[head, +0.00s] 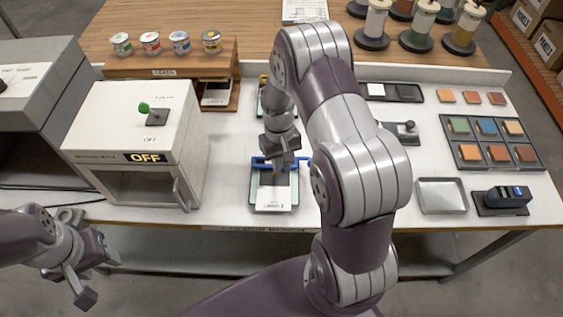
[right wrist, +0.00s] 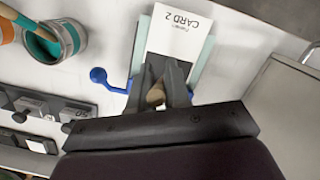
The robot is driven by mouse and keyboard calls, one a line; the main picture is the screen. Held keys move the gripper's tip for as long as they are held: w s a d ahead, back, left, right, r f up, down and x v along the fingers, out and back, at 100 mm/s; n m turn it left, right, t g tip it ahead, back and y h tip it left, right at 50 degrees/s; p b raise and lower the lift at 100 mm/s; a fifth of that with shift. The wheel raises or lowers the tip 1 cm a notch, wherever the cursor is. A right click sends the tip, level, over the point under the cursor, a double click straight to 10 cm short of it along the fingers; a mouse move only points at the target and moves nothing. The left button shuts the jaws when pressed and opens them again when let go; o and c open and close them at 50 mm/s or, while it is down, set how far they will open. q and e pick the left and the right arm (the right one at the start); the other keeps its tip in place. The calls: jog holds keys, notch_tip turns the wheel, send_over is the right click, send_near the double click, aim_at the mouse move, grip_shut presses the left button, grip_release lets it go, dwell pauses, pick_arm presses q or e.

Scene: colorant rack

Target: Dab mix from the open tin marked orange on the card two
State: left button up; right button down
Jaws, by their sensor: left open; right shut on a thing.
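Card two (right wrist: 178,35), a white card printed "CARD 2", lies in a teal-edged holder (right wrist: 203,62) with a blue bar (right wrist: 98,76). In the head view the card (head: 273,193) is on the table's front middle. My right gripper (right wrist: 163,92) is over the card's bar end, shut on a small tan thing that the fingers mostly hide; I cannot tell if it touches the card. It also shows in the head view (head: 279,160). My left gripper (head: 88,283) is open and empty, off the table's front left.
A grey-white oven (head: 135,130) reading "OFF" stands left of the holder. Several small tins (head: 181,42) sit on a wooden rack at the back. A tray of coloured chips (head: 490,141), an empty metal tray (head: 441,195) and a dark blue device (head: 503,198) are at right.

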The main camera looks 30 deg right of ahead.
jog(key=shift+w+f, duration=0.15)
jog(key=shift+f, duration=0.35)
jog(key=shift+r, duration=0.15)
dwell(0.5)
notch_tip(320, 180, up, 7)
jog(key=p, duration=0.5)
jog(key=shift+p, duration=0.35)
